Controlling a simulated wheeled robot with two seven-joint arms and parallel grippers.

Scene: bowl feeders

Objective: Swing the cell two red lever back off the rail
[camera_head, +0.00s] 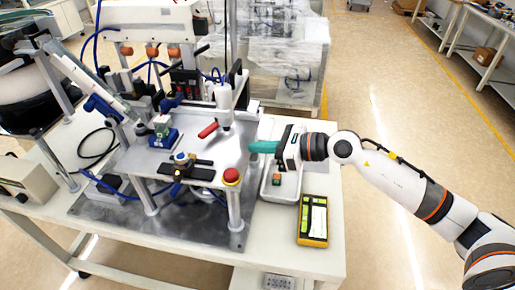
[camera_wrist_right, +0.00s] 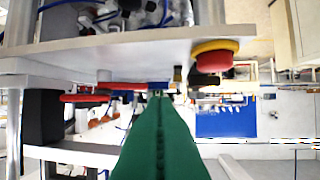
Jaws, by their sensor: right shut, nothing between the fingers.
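A red lever (camera_head: 208,130) stands out over the metal plate in the head view, left of my right gripper. No marking shows which cell it belongs to. My right gripper (camera_head: 262,146) has green fingers, shut and empty, pointing left at the plate's right side, apart from the lever. In the right wrist view the shut green fingers (camera_wrist_right: 158,105) point toward the fixture, with a red bar (camera_wrist_right: 85,98) left of their tips and a second red piece (camera_wrist_right: 125,86) close to them. I cannot tell which one is the lever. My left gripper is not in view.
A red stop button (camera_head: 231,175) sits at the plate's front right corner; it also shows in the wrist view (camera_wrist_right: 214,60). A white tray (camera_head: 266,192) and a yellow-black device (camera_head: 313,235) lie on the right of the bench. Posts and cables crowd the left.

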